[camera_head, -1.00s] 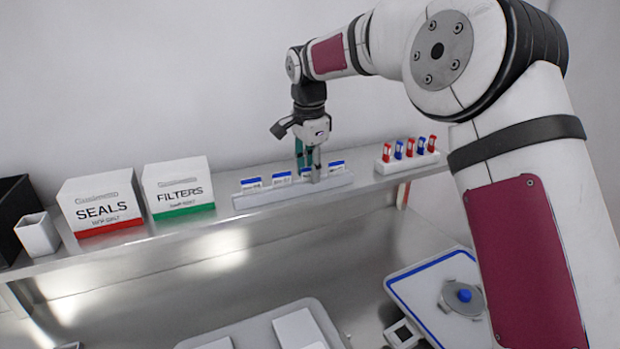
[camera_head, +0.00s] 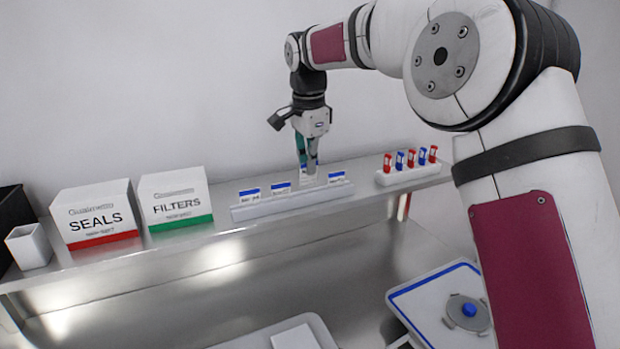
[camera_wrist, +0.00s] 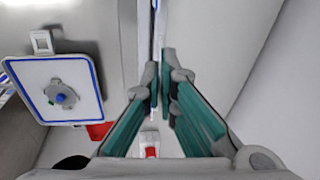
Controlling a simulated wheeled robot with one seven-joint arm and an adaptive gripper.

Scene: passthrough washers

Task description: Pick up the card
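Small white cards with blue tops stand in a white slotted holder (camera_head: 260,210) on the steel shelf. Two cards (camera_head: 250,194) (camera_head: 281,188) stand to the left of my gripper and one card (camera_head: 336,177) to the right. My gripper (camera_head: 309,168) is over the holder between them, fingers pointing down and close together. In the wrist view the green fingers (camera_wrist: 160,75) come together with a thin pale strip between their tips, seemingly a card edge-on. The fingers hide most of this card, and I cannot tell whether its foot is clear of the holder.
A white rack (camera_head: 410,172) with several red and blue pieces stands to the right. SEALS (camera_head: 97,215) and FILTERS (camera_head: 175,200) boxes and a white cup (camera_head: 28,247) are to the left. A blue-rimmed tray (camera_head: 430,305) lies below. The wall is close behind the shelf.

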